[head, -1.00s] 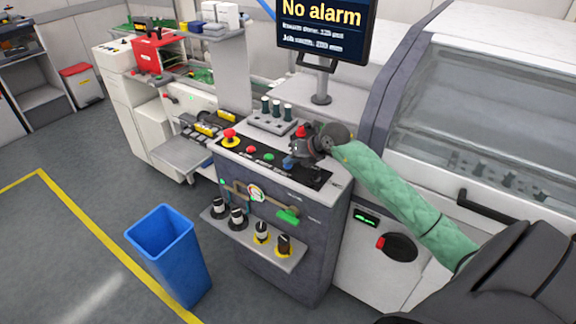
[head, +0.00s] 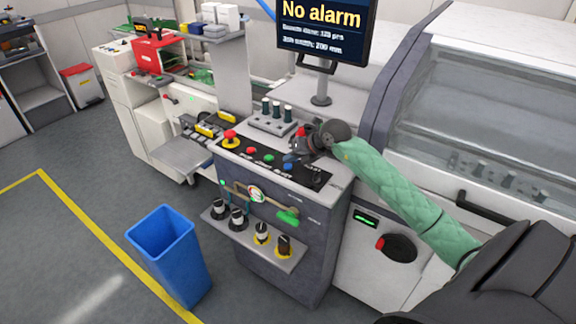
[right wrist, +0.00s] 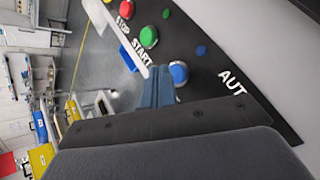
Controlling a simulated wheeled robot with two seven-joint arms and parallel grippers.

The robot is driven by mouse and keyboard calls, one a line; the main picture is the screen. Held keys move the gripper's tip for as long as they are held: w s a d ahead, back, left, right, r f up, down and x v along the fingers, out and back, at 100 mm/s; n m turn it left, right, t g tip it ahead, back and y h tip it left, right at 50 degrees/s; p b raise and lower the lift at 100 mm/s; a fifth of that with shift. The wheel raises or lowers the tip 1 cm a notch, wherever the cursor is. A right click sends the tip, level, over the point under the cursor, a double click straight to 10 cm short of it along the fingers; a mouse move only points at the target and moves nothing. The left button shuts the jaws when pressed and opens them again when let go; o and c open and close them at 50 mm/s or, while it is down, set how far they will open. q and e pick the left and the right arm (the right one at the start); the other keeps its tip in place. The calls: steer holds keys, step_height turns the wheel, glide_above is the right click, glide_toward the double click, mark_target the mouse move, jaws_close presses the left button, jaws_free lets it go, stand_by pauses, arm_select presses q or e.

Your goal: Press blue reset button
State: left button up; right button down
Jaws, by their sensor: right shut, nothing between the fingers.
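The blue button (head: 289,161) is on the dark top panel of the grey console, to the right of the green button (head: 269,157). In the right wrist view the blue button (right wrist: 180,72) shows close beside my fingertips, with its label hidden. My right gripper (head: 295,153) is shut and empty, pointing down at the panel right by the blue button. Its closed fingers (right wrist: 157,77) show in the wrist view just left of the button; I cannot tell whether they touch it. My left gripper is not in view.
A red button (head: 251,150) and a red-and-yellow emergency stop (head: 230,138) lie left on the panel. A black knob (head: 315,182) is at its near right. A monitor (head: 322,30) reading "No alarm" stands behind. A blue bin (head: 170,255) is on the floor.

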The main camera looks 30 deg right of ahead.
mark_target(291, 167)
steer(key=shift+r+p, duration=1.05)
steer(key=shift+r, duration=1.45)
